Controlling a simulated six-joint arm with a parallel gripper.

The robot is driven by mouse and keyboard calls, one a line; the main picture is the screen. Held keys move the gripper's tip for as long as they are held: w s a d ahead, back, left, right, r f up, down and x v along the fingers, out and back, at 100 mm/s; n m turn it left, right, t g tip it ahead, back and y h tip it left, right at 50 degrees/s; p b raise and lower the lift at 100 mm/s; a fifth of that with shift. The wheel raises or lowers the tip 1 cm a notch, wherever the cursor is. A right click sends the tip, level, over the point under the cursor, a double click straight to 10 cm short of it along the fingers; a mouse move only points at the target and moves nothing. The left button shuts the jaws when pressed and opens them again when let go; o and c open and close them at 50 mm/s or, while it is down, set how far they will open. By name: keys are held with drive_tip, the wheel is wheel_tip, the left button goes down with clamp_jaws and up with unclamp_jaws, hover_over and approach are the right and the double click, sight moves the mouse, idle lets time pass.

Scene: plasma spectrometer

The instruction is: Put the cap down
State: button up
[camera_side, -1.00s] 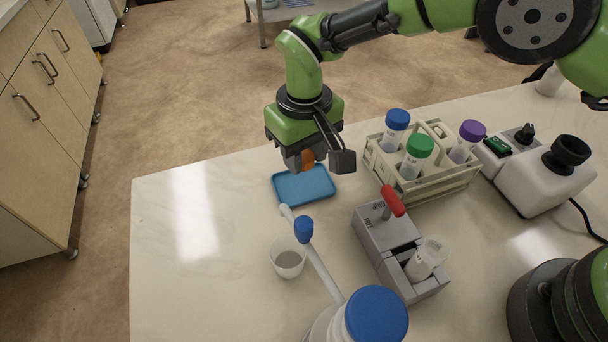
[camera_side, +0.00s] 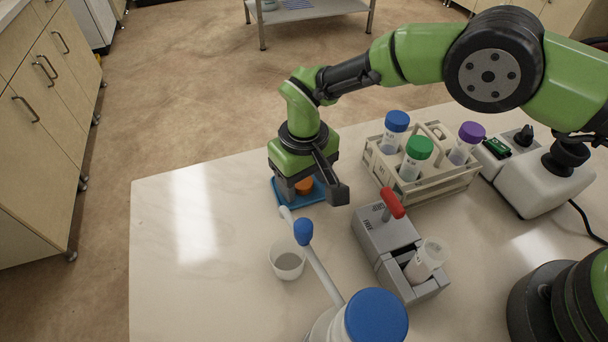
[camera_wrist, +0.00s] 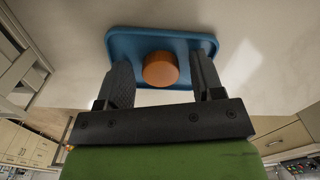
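The orange cap (camera_side: 304,186) is at the blue tray (camera_side: 283,196), partly hidden by my gripper in the side view. In the wrist view the orange cap (camera_wrist: 160,70) appears to rest on the blue tray (camera_wrist: 125,45), near its edge closest to my gripper. My gripper (camera_wrist: 162,74) has one finger on each side of the cap, with a visible gap on both sides, so it is open. In the side view my gripper (camera_side: 306,190) is low over the tray.
A rack (camera_side: 440,186) with blue, green and purple capped tubes stands right of the tray. A grey holder (camera_side: 384,236) with a red handle and an uncapped tube (camera_side: 427,260) is nearer. A white cup (camera_side: 287,262) and blue-lidded bottle (camera_side: 376,316) stand in front. The left tabletop is clear.

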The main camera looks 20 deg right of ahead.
sight(304, 183)
drive_tip(key=shift+r, duration=0.15)
wheel_tip(304, 183, up, 12)
idle(0.5)
